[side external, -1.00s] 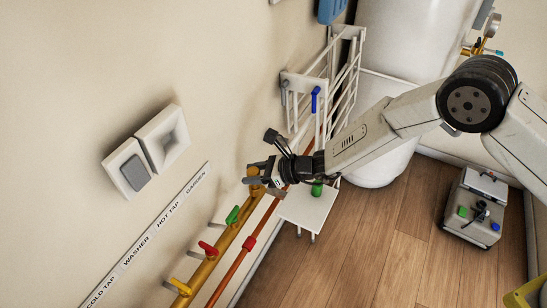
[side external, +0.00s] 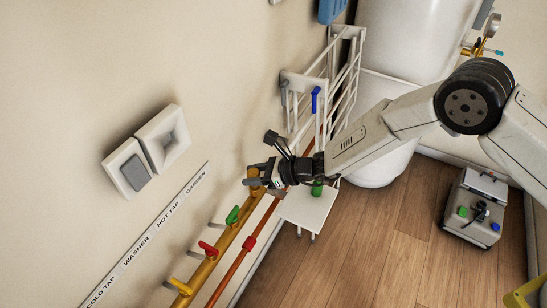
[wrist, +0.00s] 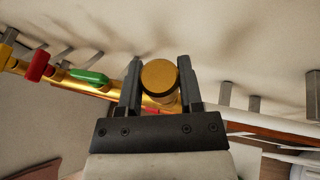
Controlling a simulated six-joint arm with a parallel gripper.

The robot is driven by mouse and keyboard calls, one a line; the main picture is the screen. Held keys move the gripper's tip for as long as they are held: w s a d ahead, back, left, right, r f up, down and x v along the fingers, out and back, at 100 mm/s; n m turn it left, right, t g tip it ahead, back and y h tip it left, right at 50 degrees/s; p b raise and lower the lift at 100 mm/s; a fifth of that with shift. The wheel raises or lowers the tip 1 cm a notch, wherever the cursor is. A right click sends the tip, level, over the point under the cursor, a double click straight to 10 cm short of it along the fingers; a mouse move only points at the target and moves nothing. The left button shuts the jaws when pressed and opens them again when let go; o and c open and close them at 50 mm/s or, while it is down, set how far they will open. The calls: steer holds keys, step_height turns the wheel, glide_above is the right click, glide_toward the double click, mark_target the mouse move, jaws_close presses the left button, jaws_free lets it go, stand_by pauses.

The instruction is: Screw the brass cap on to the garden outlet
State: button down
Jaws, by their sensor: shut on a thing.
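The brass cap (wrist: 159,77) is round and sits between the two fingers of my gripper (wrist: 159,85) in the wrist view, with its flat face toward the camera. My gripper (side external: 262,174) is shut on it at the end of the brass pipe (side external: 224,239), by the GARDEN end of the wall label strip (side external: 150,232). The garden outlet is mostly hidden behind the cap and fingers, so I cannot tell how far the cap sits on it.
Along the pipe are a green handle (side external: 232,215), a red handle (side external: 208,248) and a yellow handle (side external: 180,286). A white rack (side external: 318,95) stands on the wall behind my gripper. A small white shelf (side external: 308,212) lies just below. A toolbox (side external: 474,205) stands on the open wooden floor.

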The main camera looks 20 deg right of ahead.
steer(key=shift+f, duration=0.8)
steer(key=shift+c, duration=0.8)
jaws_free()
steer(key=shift+d, duration=0.15)
steer(key=v, duration=0.7)
steer(key=shift+s+d, duration=0.15)
steer(key=shift+d, duration=0.05)
steer(key=shift+r, duration=0.15)
